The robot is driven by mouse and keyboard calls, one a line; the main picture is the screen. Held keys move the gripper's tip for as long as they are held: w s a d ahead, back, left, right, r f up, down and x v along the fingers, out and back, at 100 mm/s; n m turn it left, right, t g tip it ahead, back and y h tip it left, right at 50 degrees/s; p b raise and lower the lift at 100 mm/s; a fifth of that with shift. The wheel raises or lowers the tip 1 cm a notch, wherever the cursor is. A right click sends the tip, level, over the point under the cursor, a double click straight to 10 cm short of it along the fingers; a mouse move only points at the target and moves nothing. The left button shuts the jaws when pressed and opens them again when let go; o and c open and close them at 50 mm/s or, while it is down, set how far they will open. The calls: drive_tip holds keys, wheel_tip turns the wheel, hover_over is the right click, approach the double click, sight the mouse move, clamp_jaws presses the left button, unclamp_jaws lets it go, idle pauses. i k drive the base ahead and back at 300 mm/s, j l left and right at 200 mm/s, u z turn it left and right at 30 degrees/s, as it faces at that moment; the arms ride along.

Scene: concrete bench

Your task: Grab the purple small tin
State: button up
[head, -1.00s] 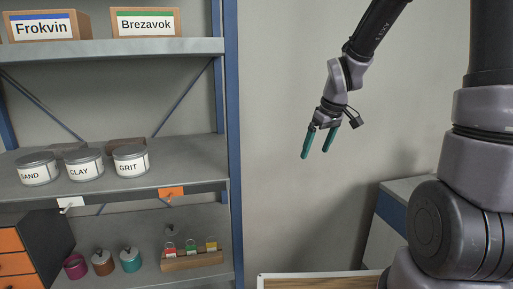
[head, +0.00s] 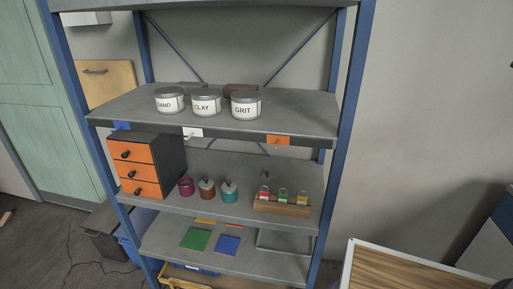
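The purple small tin (head: 186,187) stands on the middle shelf (head: 160,203) of the rack in the head view. It is magenta-purple and looks open at the top. It is just right of the orange-fronted drawer unit (head: 140,168) and left of a brown tin (head: 207,188) and a teal tin (head: 229,192), both with lids. A small grey knobbed piece (head: 266,175) shows farther back on the same shelf. My gripper is outside the view now.
Labelled tins SAND (head: 170,101), CLAY (head: 205,104) and GRIT (head: 245,104) stand on the shelf above. A wooden block (head: 282,206) with coloured padlocks is to the right. Blue posts (head: 347,120) frame the rack. A wood-topped table (head: 400,270) stands at lower right.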

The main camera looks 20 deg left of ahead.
sight(186, 187)
drive_tip(key=u, duration=1.9)
drive_tip(key=k+j+z, duration=0.25)
drive_tip(key=j+z, duration=0.15)
drive_tip(key=k+j+z, duration=0.35)
drive_tip(key=i+j, duration=0.05)
drive_tip(key=j, duration=0.1)
